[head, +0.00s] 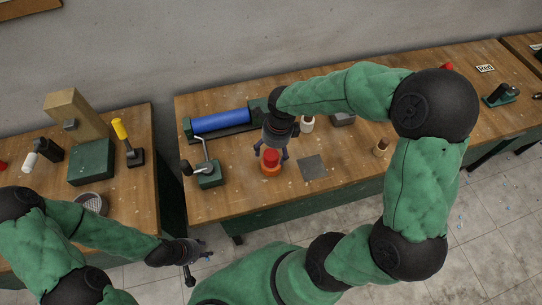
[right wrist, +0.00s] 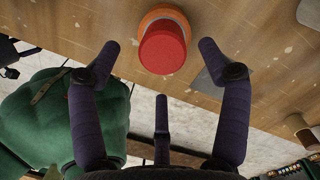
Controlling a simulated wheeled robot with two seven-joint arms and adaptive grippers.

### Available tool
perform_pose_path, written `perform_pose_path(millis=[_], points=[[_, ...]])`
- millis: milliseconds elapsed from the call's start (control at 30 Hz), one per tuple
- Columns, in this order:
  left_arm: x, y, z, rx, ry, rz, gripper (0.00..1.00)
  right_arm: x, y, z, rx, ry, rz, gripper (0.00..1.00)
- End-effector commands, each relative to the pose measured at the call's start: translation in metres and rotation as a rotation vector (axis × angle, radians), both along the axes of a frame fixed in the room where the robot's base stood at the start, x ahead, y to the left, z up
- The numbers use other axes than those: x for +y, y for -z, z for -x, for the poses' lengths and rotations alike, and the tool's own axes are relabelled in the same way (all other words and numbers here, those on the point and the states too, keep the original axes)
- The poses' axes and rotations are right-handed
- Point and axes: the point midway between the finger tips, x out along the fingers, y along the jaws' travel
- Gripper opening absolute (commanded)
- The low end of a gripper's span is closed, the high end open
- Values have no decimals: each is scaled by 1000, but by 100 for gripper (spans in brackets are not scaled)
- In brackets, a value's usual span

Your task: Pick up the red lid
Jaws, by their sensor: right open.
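The red lid (head: 271,155) sits on an orange round base (head: 271,170) on the middle wooden table. In the right wrist view, the lid (right wrist: 163,50) shows as a red cylinder on the orange ring (right wrist: 150,17). My right gripper (head: 272,152) is above and just behind the lid in the head view, fingers spread. In the right wrist view, the open fingers (right wrist: 157,62) stand either side of the lid, with clear gaps and nothing held. My left gripper (head: 205,251) hangs low at the front of the tables, away from the lid; its finger opening is too small to tell.
A grey square plate (head: 312,167) lies right of the lid. A green lever device (head: 209,175) stands left, and a blue roller (head: 220,121) behind. A white bottle (head: 307,124) and a brown-and-cream cylinder (head: 381,147) stand to the right. A gap separates the left table.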

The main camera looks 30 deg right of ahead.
Motion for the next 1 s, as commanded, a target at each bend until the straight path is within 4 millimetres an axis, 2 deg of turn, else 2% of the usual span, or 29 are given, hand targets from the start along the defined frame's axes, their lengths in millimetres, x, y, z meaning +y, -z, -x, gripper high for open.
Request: perform_pose_path(millis=[200, 300, 600, 633, 800, 833, 1000], points=[[0, 6, 0, 0, 0, 0, 40, -2, 32, -4, 5, -1, -1, 77], [0, 8, 0, 0, 0, 0, 40, -1, 42, -5, 3, 0, -1, 77], [0, 8, 0, 0, 0, 0, 40, 0, 46, -6, 1, 0, -1, 77], [0, 8, 0, 0, 0, 0, 40, 0, 46, -6, 1, 0, -1, 75], [0, 8, 0, 0, 0, 0, 40, 0, 46, -6, 1, -1, -1, 27], [0, 8, 0, 0, 0, 0, 40, 0, 46, -6, 1, -1, -1, 22], [0, 8, 0, 0, 0, 0, 40, 0, 46, -6, 1, -1, -1, 21]])
